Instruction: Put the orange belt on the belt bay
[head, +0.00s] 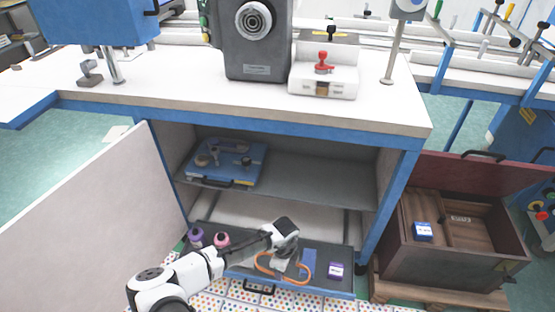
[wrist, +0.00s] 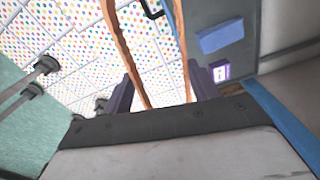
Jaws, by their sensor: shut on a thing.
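The orange belt (head: 262,268) is a thin loop at my gripper (head: 282,262), over the pulled-out bottom drawer (head: 325,287) of the cabinet. In the wrist view two strands of the belt (wrist: 121,48) run away from between the dark purple fingers of my gripper (wrist: 163,97). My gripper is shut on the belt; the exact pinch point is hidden. A flat blue rectangle (head: 308,264) lies on the drawer just right of the belt and shows in the wrist view (wrist: 221,36). I cannot tell which surface is the belt bay.
A purple box (head: 336,270) sits at the drawer's right; purple (head: 196,237) and pink (head: 221,240) spools sit at its left. A shelf with a blue case (head: 230,163) is above. An open brown chest (head: 445,262) stands right; a white panel (head: 85,225) stands left.

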